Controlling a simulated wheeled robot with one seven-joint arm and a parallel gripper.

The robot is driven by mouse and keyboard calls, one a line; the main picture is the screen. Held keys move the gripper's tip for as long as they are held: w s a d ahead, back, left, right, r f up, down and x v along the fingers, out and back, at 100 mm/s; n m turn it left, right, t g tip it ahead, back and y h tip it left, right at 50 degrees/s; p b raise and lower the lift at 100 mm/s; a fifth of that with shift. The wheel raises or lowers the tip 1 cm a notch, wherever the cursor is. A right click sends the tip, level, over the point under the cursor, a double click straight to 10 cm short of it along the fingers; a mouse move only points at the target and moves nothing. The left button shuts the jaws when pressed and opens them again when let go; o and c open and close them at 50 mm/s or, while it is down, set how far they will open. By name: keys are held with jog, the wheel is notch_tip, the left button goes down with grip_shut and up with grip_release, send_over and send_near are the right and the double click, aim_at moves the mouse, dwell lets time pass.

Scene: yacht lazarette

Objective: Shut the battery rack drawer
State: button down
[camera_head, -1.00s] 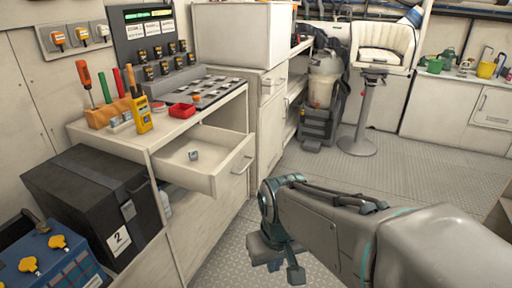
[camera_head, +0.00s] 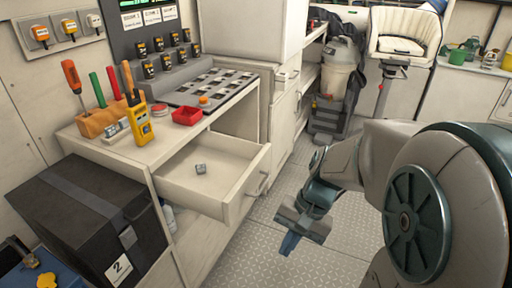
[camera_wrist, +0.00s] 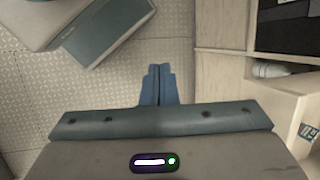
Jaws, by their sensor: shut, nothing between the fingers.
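The drawer (camera_head: 236,190) is pulled out of the pale cabinet beneath the worktop in the head view. It has a bar handle on its front, and a small grey cube (camera_head: 201,168) lies inside. My gripper (camera_head: 289,243) is to the right of the drawer front, apart from it and over the floor. It points downward. In the wrist view my fingers (camera_wrist: 157,85) are together with nothing between them. Pale cabinet woodwork (camera_wrist: 222,62) stands to their right there; I cannot tell whether any of it is the drawer.
The worktop holds a red tray (camera_head: 187,116), a yellow meter (camera_head: 143,128) and tools in a wooden block (camera_head: 101,122). Patterned floor (camera_head: 262,262) is clear right of the cabinet. A stool (camera_head: 388,75) stands farther back.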

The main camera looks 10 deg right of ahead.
jog(key=w+d+r+m+y+p, duration=0.1)
jog(key=w+m+y+p, duration=0.15)
jog(key=m+y, duration=0.2)
jog(key=m+t+y+p, duration=0.35)
jog(key=m+t, duration=0.65)
jog(key=m, duration=0.4)
send_near(267, 181)
jog(key=b+x, duration=0.1)
jog(key=x, duration=0.5)
jog(key=shift+w+a+f, duration=0.15)
jog(key=shift+a+f, duration=0.1)
jog(key=shift+a, duration=0.1)
jog(key=shift+w, duration=0.1)
